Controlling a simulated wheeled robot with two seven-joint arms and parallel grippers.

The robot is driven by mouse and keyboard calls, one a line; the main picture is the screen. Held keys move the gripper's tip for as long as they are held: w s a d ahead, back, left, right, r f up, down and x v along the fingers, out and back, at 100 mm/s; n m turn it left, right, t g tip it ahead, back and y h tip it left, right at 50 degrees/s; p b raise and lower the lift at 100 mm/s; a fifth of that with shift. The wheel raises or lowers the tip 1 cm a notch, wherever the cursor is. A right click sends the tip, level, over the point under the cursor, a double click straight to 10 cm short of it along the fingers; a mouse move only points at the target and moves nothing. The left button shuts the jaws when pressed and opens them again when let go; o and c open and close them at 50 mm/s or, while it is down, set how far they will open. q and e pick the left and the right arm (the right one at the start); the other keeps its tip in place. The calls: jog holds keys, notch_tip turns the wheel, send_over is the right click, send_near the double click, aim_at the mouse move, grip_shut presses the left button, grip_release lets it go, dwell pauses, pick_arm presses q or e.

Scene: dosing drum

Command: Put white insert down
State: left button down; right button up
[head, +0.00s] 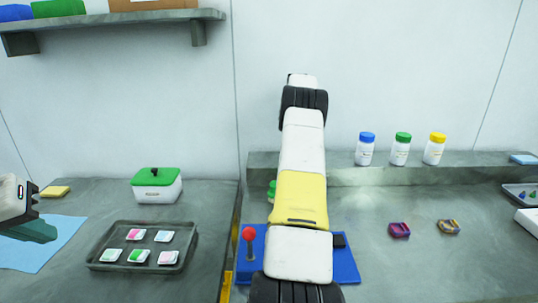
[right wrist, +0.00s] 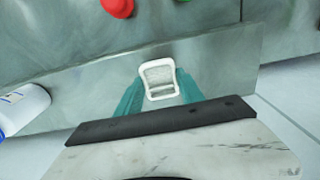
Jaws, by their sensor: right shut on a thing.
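The white insert (right wrist: 158,80), a small pale frame with a greyish middle, is between the teal fingers of my right gripper (right wrist: 158,88) in the right wrist view. The gripper is shut on it and holds it with the grey bench behind. I cannot tell how far it is above any surface. In the head view my right arm rises up the middle, and its gripper and the insert are hidden. My left gripper (head: 38,231) is at the left edge over a light blue mat (head: 62,246); its finger opening cannot be made out.
A blue base with a red-knobbed lever (head: 249,234) is partly behind my right arm. A grey tray (head: 110,267) of small packets and a green-lidded box (head: 157,186) stand left. Purple (head: 400,230) and yellowish (head: 449,227) pieces lie right. Capped bottles (head: 400,151) line the ledge.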

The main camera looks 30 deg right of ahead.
jog(key=shift+f, duration=1.7)
jog(key=shift+f, duration=0.15)
jog(key=o, duration=1.3)
jog(key=shift+o, duration=0.2)
